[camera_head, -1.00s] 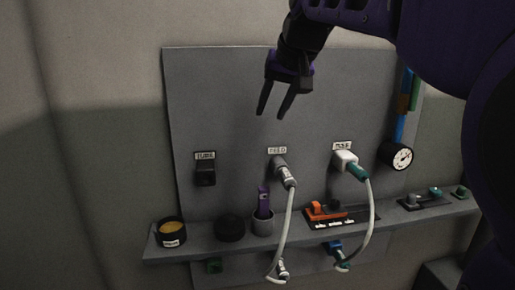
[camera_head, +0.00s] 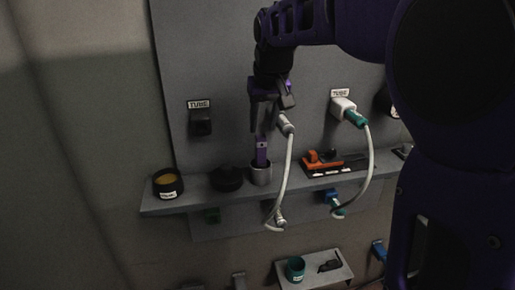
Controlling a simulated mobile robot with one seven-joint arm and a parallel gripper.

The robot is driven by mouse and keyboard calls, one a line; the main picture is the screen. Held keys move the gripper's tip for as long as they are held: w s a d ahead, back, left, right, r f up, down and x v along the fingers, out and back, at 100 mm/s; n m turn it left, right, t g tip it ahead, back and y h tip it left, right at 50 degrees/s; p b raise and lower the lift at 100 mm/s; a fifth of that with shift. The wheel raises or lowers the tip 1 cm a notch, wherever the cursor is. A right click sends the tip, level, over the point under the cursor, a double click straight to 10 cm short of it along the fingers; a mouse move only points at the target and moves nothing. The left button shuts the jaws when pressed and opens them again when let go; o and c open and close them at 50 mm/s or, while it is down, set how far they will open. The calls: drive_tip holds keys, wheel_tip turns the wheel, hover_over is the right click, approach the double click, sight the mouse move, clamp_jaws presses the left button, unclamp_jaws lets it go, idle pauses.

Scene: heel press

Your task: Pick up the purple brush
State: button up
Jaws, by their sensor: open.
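The purple brush (camera_head: 262,153) stands upright in a small grey cup (camera_head: 262,176) on the shelf. My gripper (camera_head: 262,131) points down just above the brush, its fingers apart. The fingertips appear near the top of the brush; I cannot tell whether they touch it or straddle it. The brush's lower end is hidden inside the cup.
A cable with a grey plug (camera_head: 286,126) hangs close to the right of my gripper. A dark round lid (camera_head: 226,179) and a yellow-filled black tin (camera_head: 167,184) stand left on the shelf (camera_head: 202,196). An orange tool (camera_head: 322,159) lies right. A lower shelf (camera_head: 330,278) holds a green cup (camera_head: 295,268).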

sight(261, 136)
drive_tip(key=x, duration=0.3)
drive_tip(key=b+x, duration=0.1)
drive_tip(key=x, duration=0.1)
drive_tip(key=shift+s+a+f, duration=0.15)
drive_tip(key=shift+f, duration=0.3)
clamp_jaws()
